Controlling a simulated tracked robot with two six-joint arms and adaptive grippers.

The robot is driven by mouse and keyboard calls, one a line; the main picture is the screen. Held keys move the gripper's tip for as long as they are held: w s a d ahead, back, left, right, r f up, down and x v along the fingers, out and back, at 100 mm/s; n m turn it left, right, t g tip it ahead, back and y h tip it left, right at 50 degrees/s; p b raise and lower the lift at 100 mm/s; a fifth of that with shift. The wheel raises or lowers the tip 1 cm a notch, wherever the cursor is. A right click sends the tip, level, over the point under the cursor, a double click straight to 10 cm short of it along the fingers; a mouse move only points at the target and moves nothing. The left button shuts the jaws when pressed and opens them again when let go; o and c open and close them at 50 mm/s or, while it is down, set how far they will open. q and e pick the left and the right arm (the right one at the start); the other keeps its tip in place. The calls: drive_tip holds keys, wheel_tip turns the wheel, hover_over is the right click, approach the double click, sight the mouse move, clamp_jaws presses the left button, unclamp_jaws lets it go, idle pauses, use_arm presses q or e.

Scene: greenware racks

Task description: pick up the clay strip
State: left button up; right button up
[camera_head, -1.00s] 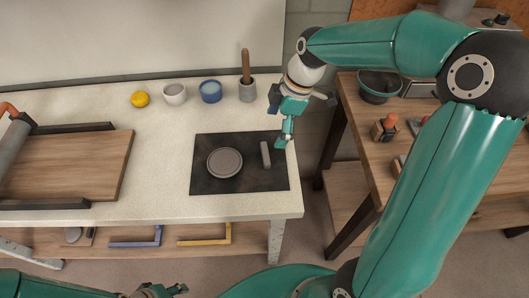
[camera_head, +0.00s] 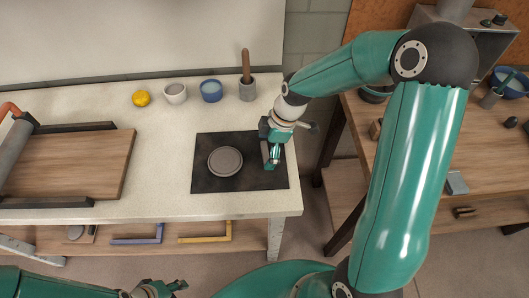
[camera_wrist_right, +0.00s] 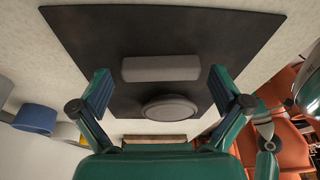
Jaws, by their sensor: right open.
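The clay strip (camera_wrist_right: 160,68) is a short grey bar lying on a dark mat (camera_wrist_right: 95,38). In the right wrist view it lies ahead of and between the two fingers of my right gripper (camera_wrist_right: 158,88), which is open and empty. In the head view my right gripper (camera_head: 271,160) hangs over the right part of the mat and largely hides the strip. A round grey clay disc (camera_head: 225,161) lies on the mat to the left of the strip. My left gripper (camera_head: 162,290) shows only in part at the bottom edge, and its opening is unclear.
A yellow ball (camera_head: 141,98), a pale cup (camera_head: 175,93), a blue cup (camera_head: 211,91) and a grey pot with a wooden handle (camera_head: 247,90) stand behind the mat. A wooden board (camera_head: 75,165) lies at left. A second wooden table stands at right.

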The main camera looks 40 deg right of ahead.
drive_tip(key=c, duration=1.1)
drive_tip(key=shift+r, duration=0.2)
